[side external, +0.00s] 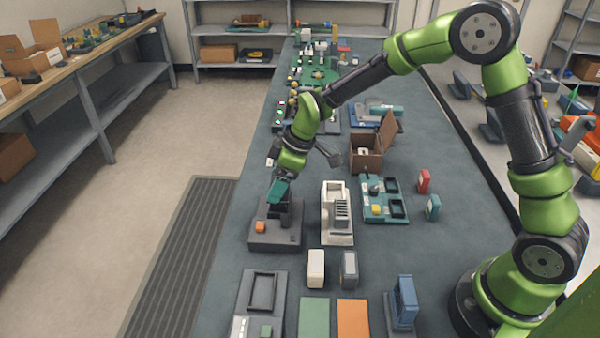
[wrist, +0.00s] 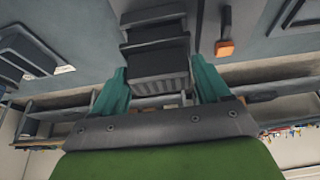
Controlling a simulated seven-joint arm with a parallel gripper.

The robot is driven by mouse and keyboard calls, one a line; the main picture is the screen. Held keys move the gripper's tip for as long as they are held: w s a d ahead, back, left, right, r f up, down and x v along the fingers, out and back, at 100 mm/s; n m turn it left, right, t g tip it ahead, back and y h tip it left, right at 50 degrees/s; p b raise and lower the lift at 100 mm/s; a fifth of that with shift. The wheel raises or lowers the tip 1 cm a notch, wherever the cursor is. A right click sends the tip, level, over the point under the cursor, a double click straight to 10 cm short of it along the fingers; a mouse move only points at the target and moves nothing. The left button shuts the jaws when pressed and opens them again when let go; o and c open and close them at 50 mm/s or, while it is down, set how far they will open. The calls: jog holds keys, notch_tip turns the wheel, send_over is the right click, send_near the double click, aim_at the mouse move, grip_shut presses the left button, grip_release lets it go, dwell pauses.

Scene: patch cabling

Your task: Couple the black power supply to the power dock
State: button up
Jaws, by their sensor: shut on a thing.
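My gripper (wrist: 160,92) has teal fingers, and they are shut on the sides of a black ribbed block, the black power supply (wrist: 158,55). In the side external view, my gripper (side external: 279,192) points down over the dark grey power dock (side external: 288,239), with the black power supply (side external: 284,212) below the fingers, at the back part of the dock. The dock has an orange button, which also shows in the wrist view (wrist: 225,48). The power supply's lower end meets or overlaps the dock in both views; I cannot tell whether it is seated.
A white device (side external: 336,225) stands close right of the dock. A teal tray (side external: 385,213) and an open brown box (side external: 367,155) lie farther right. White (side external: 316,267) and grey (side external: 349,268) blocks and a grey tray (side external: 249,305) are in front. The table's left edge is close to the dock.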

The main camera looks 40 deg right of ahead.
jog(key=shift+f, duration=1.05)
jog(key=o, duration=1.2)
jog(key=shift+c, duration=0.2)
jog(key=v, duration=1.7)
jog(key=shift+f, duration=0.1)
jog(key=shift+c, duration=0.2)
